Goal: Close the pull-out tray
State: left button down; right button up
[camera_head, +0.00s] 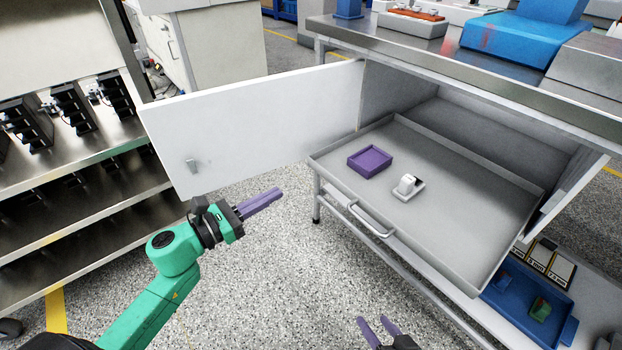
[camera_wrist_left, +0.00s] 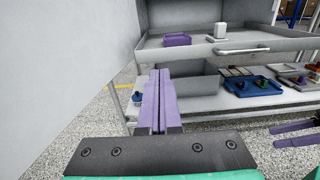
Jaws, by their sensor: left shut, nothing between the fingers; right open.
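The pull-out tray (camera_head: 440,225) is a grey shallow tray slid out from the cabinet under the bench. Its bar handle (camera_head: 370,219) is on its front wall; the handle also shows in the left wrist view (camera_wrist_left: 241,51). A purple square box (camera_head: 370,161) and a small white device (camera_head: 408,187) lie in the tray. My left gripper (camera_head: 278,194) is shut and empty, left of the tray front and apart from it. In the left wrist view its purple fingers (camera_wrist_left: 161,75) point toward the tray. My right gripper (camera_head: 374,321) is open at the bottom edge, in front of the tray.
An open white cabinet door (camera_head: 255,125) stands to the left of the tray, behind my left gripper. A lower shelf holds a blue tray (camera_head: 527,311) with small parts. A metal rack (camera_head: 70,150) stands at the left. Speckled floor (camera_head: 270,270) is clear between rack and bench.

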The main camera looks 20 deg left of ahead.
aim_at(321, 168)
pick_arm(q)
jog(key=x, duration=1.1)
jog(key=shift+w+d, duration=0.1)
jog(key=shift+w, duration=0.2)
pick_arm(e)
jog(key=shift+a+f+t, duration=0.25)
jog(key=shift+a+t, duration=0.05)
jog(key=shift+a, duration=0.05)
pick_arm(q)
jog(key=shift+w+d+b, duration=0.1)
jog(key=shift+b, duration=0.2)
